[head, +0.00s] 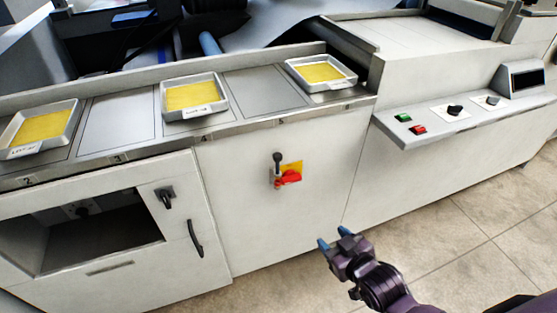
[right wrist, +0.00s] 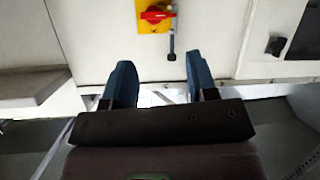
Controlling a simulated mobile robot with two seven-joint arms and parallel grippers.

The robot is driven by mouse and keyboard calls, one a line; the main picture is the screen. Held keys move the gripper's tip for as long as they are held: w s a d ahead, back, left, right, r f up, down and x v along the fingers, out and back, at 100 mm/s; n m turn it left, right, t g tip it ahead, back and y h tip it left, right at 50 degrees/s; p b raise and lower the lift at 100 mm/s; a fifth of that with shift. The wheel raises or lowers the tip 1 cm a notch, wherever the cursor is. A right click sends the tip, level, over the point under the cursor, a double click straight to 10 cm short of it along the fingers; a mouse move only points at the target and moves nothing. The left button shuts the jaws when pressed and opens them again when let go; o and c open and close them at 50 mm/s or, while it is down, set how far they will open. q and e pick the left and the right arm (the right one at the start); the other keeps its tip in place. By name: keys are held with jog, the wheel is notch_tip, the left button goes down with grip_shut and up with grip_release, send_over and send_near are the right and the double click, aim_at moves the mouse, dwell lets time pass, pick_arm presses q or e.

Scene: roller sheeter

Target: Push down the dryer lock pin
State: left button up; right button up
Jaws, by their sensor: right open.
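A small pin with a dark knob (head: 278,158) stands upright on the white cabinet front, just left of a red rotary switch on a yellow plate (head: 292,170). It looks like the lock pin; no label on it is readable. The right wrist view shows the pin (right wrist: 172,48) beside the red switch (right wrist: 154,15), beyond my fingertips. My right gripper (head: 334,242) is open and empty, below and to the right of the pin in the head view, touching nothing. It also shows in the right wrist view (right wrist: 159,80). My left gripper is not in view.
Metal trays with yellow sheets (head: 191,96) stand on the ledge above the cabinet. A black door handle (head: 195,238) and an open dark compartment (head: 100,240) are at left. A control shelf (head: 450,115) juts out at right. The tiled floor (head: 460,235) is clear.

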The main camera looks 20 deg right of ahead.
aim_at(280, 158)
jog(key=w+a+r+t+y+b, duration=0.1)
jog(key=w+r, duration=0.1)
jog(key=w, duration=0.5)
jog(key=w+a+r+t+y+b, duration=0.1)
jog(key=w+a+r, duration=0.1)
jog(key=w, duration=0.5)
jog(key=w+a+r+t+y+b, duration=0.1)
jog(key=w+r+b, duration=0.1)
jog(key=w, duration=0.6)
jog(key=shift+w+a+r+t, duration=0.1)
jog(key=shift+a+r+t, duration=0.2)
jog(key=shift+r+t, duration=0.1)
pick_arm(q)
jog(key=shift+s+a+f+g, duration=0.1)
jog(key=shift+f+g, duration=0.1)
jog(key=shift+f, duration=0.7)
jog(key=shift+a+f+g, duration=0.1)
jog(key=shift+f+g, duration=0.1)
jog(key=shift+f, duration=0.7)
pick_arm(e)
jog(key=shift+x, duration=1.05)
jog(key=shift+r, duration=0.1)
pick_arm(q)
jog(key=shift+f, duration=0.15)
pick_arm(e)
grip_shut()
